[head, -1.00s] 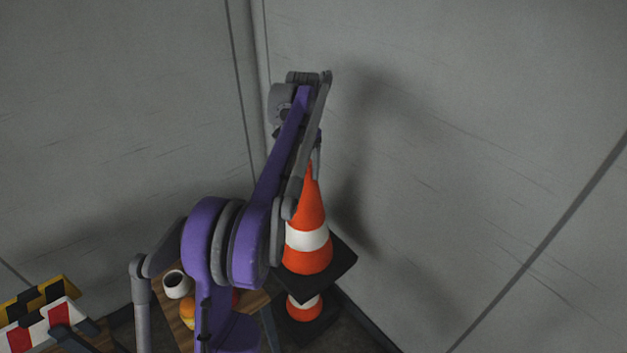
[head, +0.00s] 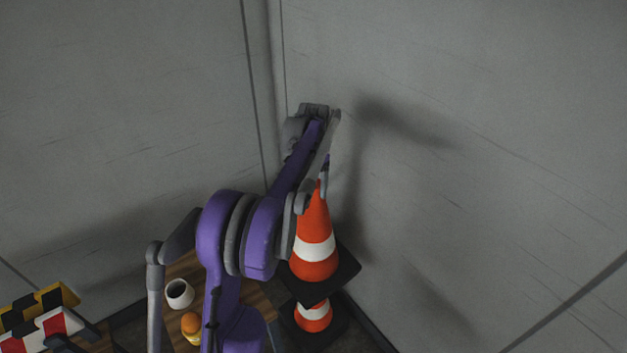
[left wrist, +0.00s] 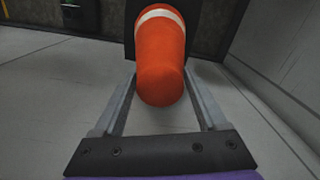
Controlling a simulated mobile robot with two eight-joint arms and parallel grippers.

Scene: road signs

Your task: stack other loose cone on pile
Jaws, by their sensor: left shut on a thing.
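An orange cone (head: 317,265) with a white band and a black square base is held upright by its top in my left gripper (head: 322,187). In the left wrist view, the cone (left wrist: 162,65) lies between the two fingers of the gripper (left wrist: 160,95). Directly below it in the head view is another orange and white cone (head: 314,318) on a dark base, partly hidden by the held cone's base. I cannot tell whether the two cones touch or how many are below. My right gripper is not in view.
A wooden table (head: 254,297) left of the cones holds a white cup (head: 180,293) with dark contents and an orange-yellow item (head: 190,325). Striped barrier boards (head: 40,318) stand at the lower left. Grey walls meet in a corner close behind the cones.

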